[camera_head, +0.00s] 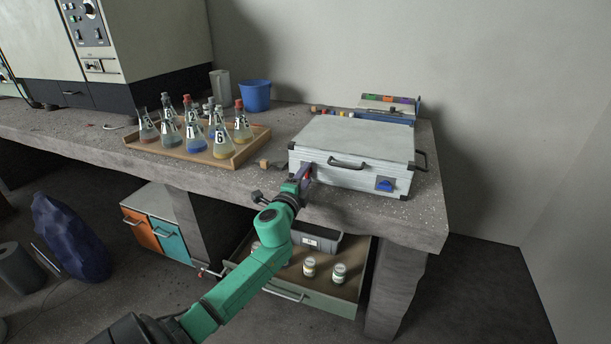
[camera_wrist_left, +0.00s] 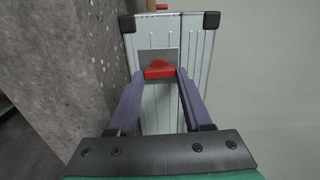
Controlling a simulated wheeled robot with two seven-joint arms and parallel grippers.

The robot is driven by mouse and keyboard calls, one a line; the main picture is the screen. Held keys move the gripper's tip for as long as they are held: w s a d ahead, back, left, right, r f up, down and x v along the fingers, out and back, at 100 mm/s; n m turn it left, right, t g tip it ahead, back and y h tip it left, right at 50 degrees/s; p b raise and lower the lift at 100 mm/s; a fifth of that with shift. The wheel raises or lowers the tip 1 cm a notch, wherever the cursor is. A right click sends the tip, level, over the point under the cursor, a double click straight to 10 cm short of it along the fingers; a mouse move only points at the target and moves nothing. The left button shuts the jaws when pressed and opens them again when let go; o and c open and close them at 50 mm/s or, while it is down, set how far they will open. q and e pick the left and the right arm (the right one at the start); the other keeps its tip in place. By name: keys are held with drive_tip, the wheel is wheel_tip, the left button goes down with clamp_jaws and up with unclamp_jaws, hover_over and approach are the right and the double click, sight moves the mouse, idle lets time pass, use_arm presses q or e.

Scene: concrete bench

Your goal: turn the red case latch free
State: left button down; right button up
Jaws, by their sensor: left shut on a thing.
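A silver ribbed case (camera_head: 345,152) lies shut on the bench, with a dark handle (camera_head: 346,164) and a blue latch (camera_head: 384,184) on its front. The red latch (camera_wrist_left: 159,71) shows in the left wrist view on a grey plate on the case's side (camera_wrist_left: 164,110). My left gripper (camera_wrist_left: 160,74) is shut on the red latch, with a purple finger on each side of it. In the head view my left gripper (camera_head: 305,174) is at the left end of the case front and mostly covers the red latch. My right gripper is not in view.
A wooden tray (camera_head: 240,160) of several labelled flasks stands left of the case. A blue bucket (camera_head: 256,95) is behind it. Below the bench edge, an open drawer (camera_head: 325,299) holds jars and a grey bin. Bare bench (camera_head: 430,205) shows at the right corner.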

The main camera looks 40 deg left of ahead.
use_arm(q)
drive_tip(key=shift+f+m, duration=0.15)
drive_tip(key=shift+m, duration=0.25)
drive_tip(key=shift+c, duration=1.6)
unclamp_jaws()
